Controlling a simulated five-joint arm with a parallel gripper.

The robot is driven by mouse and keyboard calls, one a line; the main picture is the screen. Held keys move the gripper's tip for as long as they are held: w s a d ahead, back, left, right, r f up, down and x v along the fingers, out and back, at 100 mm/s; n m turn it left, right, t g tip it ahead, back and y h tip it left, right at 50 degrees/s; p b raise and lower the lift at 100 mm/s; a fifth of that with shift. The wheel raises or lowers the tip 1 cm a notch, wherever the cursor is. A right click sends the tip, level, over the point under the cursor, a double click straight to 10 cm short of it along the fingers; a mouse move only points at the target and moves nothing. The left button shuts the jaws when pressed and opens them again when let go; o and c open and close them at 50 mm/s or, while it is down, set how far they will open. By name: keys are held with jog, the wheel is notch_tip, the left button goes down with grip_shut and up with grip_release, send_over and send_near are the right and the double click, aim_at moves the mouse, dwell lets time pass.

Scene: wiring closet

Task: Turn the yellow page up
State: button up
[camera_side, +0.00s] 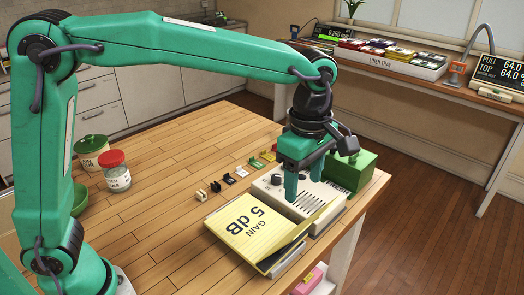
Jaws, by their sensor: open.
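The yellow page (251,222) shows the printed words "GAIN 5 dB" and lies at the table's front right edge, as the top of a booklet or stack of sheets. Its right edge sits beside a cream panel box (270,186), and paler sheet edges show under it there. My gripper (304,188) is open and empty, pointing down over the panel box, behind and to the right of the yellow page. Its fingers appear apart from the page. I cannot tell whether the fingertips touch the box, and my gripper hides part of it.
A green box (352,170) stands right of the panel box, close to my gripper. Several small coloured clips (229,178) line the table behind the page. The middle of the table (165,220) is clear.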

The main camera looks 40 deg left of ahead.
jog(key=shift+r, duration=2.65)
notch_tip(320, 180, up, 8)
jog(key=s+a+f+m+t, duration=0.1)
jog(key=s+a+m, duration=0.25)
jog(key=a, duration=0.35)
jog(key=s+a+f+m+t, duration=0.2)
jog(key=s+a+m, duration=0.1)
jog(key=a+m, duration=0.3)
jog(key=s+a+f+m+t, duration=0.2)
jog(key=s+a+f+m, duration=0.6)
jog(key=s+a+f, duration=0.1)
jog(key=shift+s+a+f+t, duration=0.3)
jog(key=shift+s+f, duration=0.1)
jog(key=shift+s, duration=0.2)
